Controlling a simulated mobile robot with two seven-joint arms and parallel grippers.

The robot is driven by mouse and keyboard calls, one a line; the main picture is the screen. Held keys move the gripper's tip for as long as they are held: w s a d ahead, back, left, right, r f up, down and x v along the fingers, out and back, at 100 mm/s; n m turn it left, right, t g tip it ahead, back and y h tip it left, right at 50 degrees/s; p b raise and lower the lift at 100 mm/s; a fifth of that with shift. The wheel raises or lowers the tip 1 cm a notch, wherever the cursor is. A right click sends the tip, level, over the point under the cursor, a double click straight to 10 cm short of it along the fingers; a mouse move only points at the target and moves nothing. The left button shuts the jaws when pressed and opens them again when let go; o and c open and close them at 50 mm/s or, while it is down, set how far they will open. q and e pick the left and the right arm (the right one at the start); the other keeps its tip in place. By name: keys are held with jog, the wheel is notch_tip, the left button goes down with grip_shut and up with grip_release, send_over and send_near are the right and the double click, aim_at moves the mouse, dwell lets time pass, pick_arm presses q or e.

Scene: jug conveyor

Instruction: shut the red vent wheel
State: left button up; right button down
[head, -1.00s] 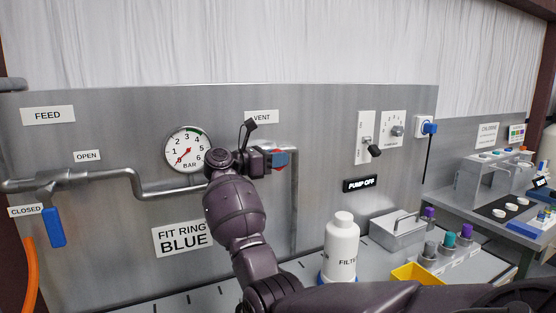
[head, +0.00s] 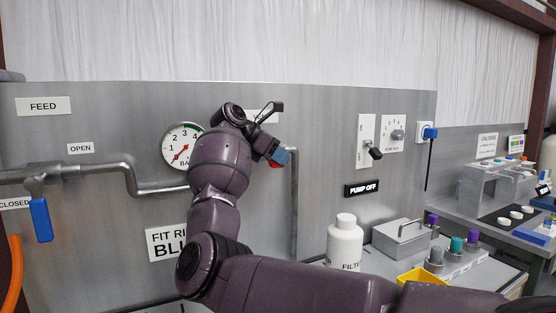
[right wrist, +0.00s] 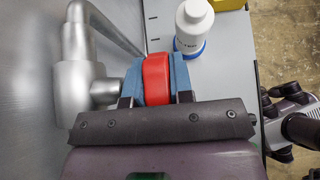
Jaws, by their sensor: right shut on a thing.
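The red vent wheel (right wrist: 157,80) shows edge-on in the right wrist view, between the two blue finger pads of my right gripper (right wrist: 157,84). The gripper is shut on it. The grey valve body (right wrist: 88,85) and its pipe are just to the left. In the head view my right gripper (head: 278,157) is at the vent pipe (head: 292,200), under the partly covered VENT label (head: 262,117). Only a small bit of red shows there, and my arm hides the rest of the valve.
A pressure gauge (head: 183,146) is left of the wheel, partly covered by my arm. A blue-handled feed valve (head: 41,219) is at far left. A white filter bottle (head: 344,242), a metal box (head: 399,238) and a yellow tray (head: 418,276) stand on the bench to the right.

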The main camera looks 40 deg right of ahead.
jog(key=t+y, duration=0.1)
jog(key=y, duration=0.2)
jog(key=shift+y, duration=0.3)
jog(key=t+y+p, duration=0.1)
jog(key=y, duration=0.1)
jog(key=shift+d+y, duration=0.1)
jog(key=shift+y, duration=0.2)
jog(key=t+y+p, duration=0.1)
jog(key=y, duration=0.2)
jog(key=t+y+p, duration=0.1)
jog(key=y+p, duration=0.1)
jog(key=y, duration=0.1)
jog(key=shift+f+y, duration=0.15)
jog(key=shift+y, duration=0.25)
jog(key=shift+t+y+p, duration=0.4)
jog(key=shift+y+p, duration=0.15)
jog(key=shift+y, duration=0.15)
jog(key=shift+y+p, duration=0.3)
jog(key=shift+f+t+y+p, duration=0.25)
jog(key=shift+t+y+p, duration=0.15)
jog(key=shift+y+p, duration=0.35)
